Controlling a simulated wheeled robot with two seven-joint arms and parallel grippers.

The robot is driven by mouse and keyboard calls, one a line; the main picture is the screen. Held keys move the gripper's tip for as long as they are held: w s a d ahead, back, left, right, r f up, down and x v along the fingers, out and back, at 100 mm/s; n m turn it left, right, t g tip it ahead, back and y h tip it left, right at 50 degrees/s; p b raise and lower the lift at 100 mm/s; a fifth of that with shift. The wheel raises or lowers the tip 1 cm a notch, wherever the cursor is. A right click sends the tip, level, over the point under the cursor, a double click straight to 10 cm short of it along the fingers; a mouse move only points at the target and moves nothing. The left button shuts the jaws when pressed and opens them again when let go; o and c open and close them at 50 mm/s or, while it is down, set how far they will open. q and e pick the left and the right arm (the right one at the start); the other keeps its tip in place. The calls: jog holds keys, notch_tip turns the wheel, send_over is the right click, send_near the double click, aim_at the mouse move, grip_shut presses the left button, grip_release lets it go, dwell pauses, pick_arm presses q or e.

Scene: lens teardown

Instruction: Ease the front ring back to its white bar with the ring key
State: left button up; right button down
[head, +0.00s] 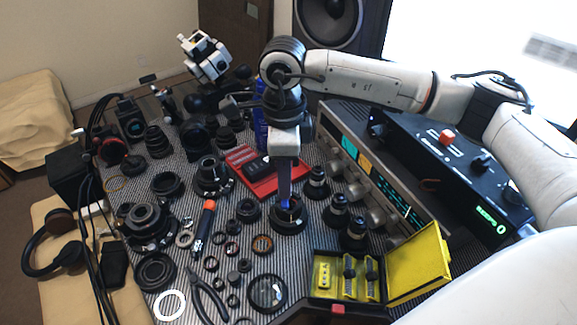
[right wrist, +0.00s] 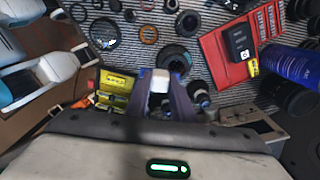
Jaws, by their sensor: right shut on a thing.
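My right gripper (head: 286,200) points straight down over a dark lens (head: 289,222) that stands upright on the striped mat. Its fingertips are at the lens's upper front; I cannot tell whether they touch it. In the right wrist view, the gripper (right wrist: 163,77) is shut on a small pale block between its fingers, which I take to be the ring key (right wrist: 160,84). The lens (right wrist: 174,56) shows just beyond the fingertips there. The front ring and its white bar are too small to make out.
A yellow case (head: 418,262) stands open at the front right. A red tray (head: 268,190) lies behind the lens, a receiver (head: 345,130) to its right. An orange-handled screwdriver (head: 205,220), pliers (head: 207,297) and several lens parts crowd the mat to its left.

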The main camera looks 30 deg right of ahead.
jog(key=m, duration=0.2)
jog(key=w+m, duration=0.1)
jog(key=m, duration=0.2)
jog(key=d+m, duration=0.1)
jog(key=m, duration=0.1)
jog(key=shift+w+f+p, duration=0.3)
jog(key=shift+w+p, duration=0.05)
jog(key=shift+p, duration=0.05)
jog(key=m, duration=0.4)
jog(key=shift+w+d+f, duration=0.3)
jog(key=shift+w+d, duration=0.05)
jog(key=f+m, duration=0.1)
jog(key=f+m+b, duration=0.1)
jog(key=m, duration=0.1)
jog(key=f+m, duration=0.2)
jog(key=shift+w+d+f+b, duration=0.1)
jog(key=shift+w+d+b, duration=0.2)
jog(key=shift+w+d, duration=0.1)
jog(key=shift+r, duration=0.25)
jog(key=shift+s, duration=0.1)
jog(key=shift+f, duration=0.2)
jog(key=shift+f+b, duration=0.45)
jog(key=shift+f, duration=0.2)
